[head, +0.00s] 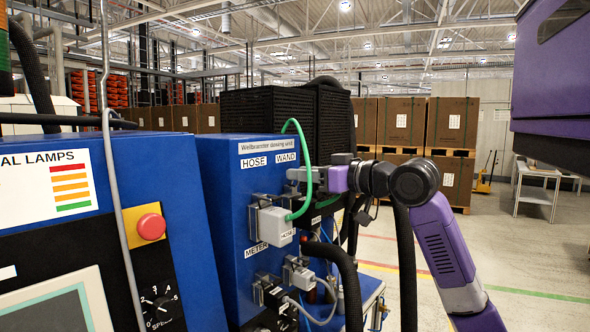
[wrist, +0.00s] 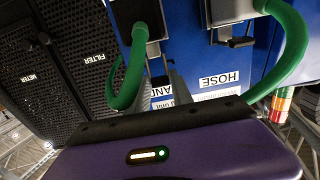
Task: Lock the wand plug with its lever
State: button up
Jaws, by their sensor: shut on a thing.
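The wand plug (wrist: 140,22) sits at the wand socket of the blue dosing unit (head: 225,200), with a green cable (wrist: 129,80) coming off it. Its dark lever (wrist: 164,62) shows in the wrist view between my fingers. My gripper (head: 300,175) reaches in from the right, just below the WAND label (head: 286,157), and is shut on this lever. In the head view my gripper hides most of the wand plug and lever. How far the lever is turned cannot be told.
The grey hose plug (head: 275,225) is close below left of my gripper, with its own lever (wrist: 240,42) and green cable (wrist: 292,45). The meter plug (head: 297,274) is lower. A red button (head: 151,226) is on the left cabinet. Open floor lies to the right.

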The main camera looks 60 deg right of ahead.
jog(key=shift+s+a+f+t+b, duration=0.1)
jog(key=shift+s+f+t+b, duration=0.25)
jog(key=shift+b, duration=0.5)
jog(key=shift+f+t+b, duration=0.1)
jog(key=shift+t+b, duration=0.35)
jog(key=shift+b, duration=0.35)
jog(key=shift+r, duration=0.1)
jog(key=o, duration=1)
jog(key=shift+c, duration=0.2)
jog(key=s+a+r, duration=0.2)
jog(key=s, duration=0.7)
jog(key=shift+s+a+p, duration=0.15)
jog(key=shift+s+p, duration=0.2)
jog(key=shift+s, duration=0.05)
jog(key=shift+r, duration=0.1)
